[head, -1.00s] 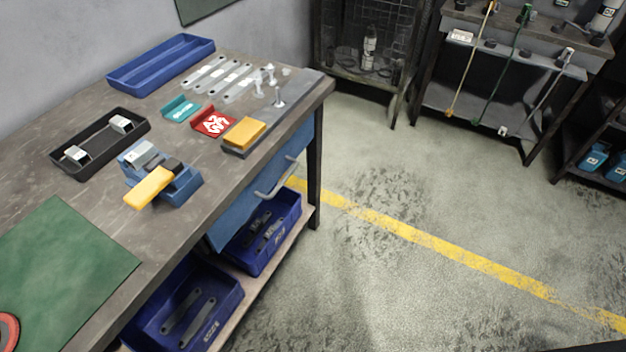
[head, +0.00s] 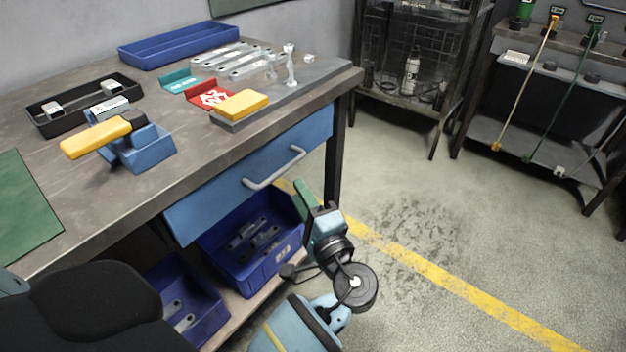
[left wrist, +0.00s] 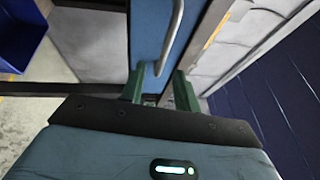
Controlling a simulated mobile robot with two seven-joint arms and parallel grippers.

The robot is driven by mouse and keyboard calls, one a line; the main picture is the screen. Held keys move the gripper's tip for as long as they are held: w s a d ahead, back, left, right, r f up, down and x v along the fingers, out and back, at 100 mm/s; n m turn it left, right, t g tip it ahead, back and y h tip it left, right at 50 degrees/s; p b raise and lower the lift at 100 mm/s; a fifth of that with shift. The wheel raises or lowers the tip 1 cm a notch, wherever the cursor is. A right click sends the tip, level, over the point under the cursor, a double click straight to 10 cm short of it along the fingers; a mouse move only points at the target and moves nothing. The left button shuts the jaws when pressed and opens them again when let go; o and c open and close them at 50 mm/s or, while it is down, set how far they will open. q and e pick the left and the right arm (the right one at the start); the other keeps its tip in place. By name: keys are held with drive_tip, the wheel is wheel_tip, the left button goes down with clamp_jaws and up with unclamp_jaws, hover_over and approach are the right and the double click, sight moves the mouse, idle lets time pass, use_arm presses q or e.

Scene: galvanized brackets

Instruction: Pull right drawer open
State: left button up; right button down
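The blue drawer (head: 250,175) sits under the workbench top, and its front looks flush with the bench, shut. Its pale bar handle (head: 275,168) runs along the front. My left gripper (head: 303,192) is just right of and below the handle in the head view, apart from it. In the left wrist view the green fingers of my left gripper (left wrist: 159,84) are spread with nothing between them. The handle (left wrist: 174,38) lies ahead of them, its lower end in line with the gap. My right gripper is not in view.
Blue bins (head: 262,245) with metal brackets stand on the shelf below the drawer. A bench leg (head: 336,150) is close behind my left gripper. The floor to the right is clear.

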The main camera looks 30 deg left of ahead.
sight(285, 167)
use_arm(q)
drive_tip(key=shift+r+x, duration=0.15)
drive_tip(key=shift+x, duration=1.85)
drive_tip(key=shift+r+x, duration=0.15)
drive_tip(key=shift+x, duration=1.85)
drive_tip(key=shift+c, duration=0.4)
clamp_jaws()
